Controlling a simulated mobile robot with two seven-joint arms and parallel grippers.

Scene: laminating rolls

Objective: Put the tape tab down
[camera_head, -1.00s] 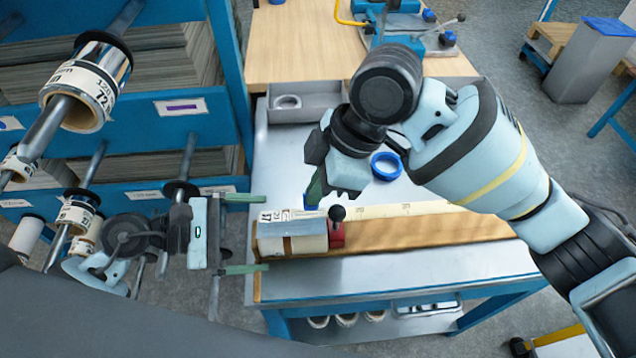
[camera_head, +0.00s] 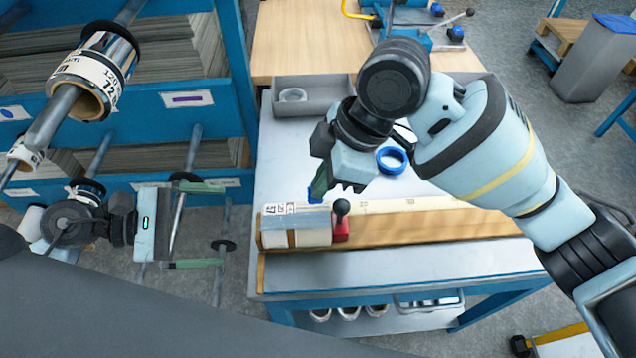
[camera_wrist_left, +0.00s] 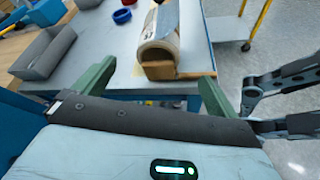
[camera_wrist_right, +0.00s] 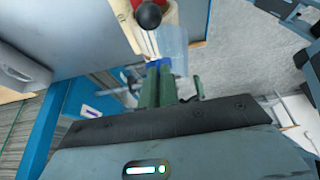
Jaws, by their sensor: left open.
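The tape tab (camera_head: 314,194) is a small blue piece at the fingertips of my right gripper (camera_head: 317,186). The right wrist view shows the tab (camera_wrist_right: 158,64) between or just beyond the nearly closed green fingers (camera_wrist_right: 158,84). The fingers are close above the back edge of the laminating roll (camera_head: 298,234); whether the tab touches the roll is unclear. The silver-and-white roll lies at the left end of a wooden cradle (camera_head: 430,228). A clear film strip (camera_wrist_right: 174,48) shows beside the tab. My left gripper (camera_head: 222,226) is open and empty, left of the table.
A red block with a black knob (camera_head: 341,220) stands against the roll's right end. A blue tape ring (camera_head: 392,159) and a grey tray (camera_head: 310,96) lie behind. A rack with rolls on rods (camera_head: 95,85) stands left. The table front (camera_head: 390,267) is clear.

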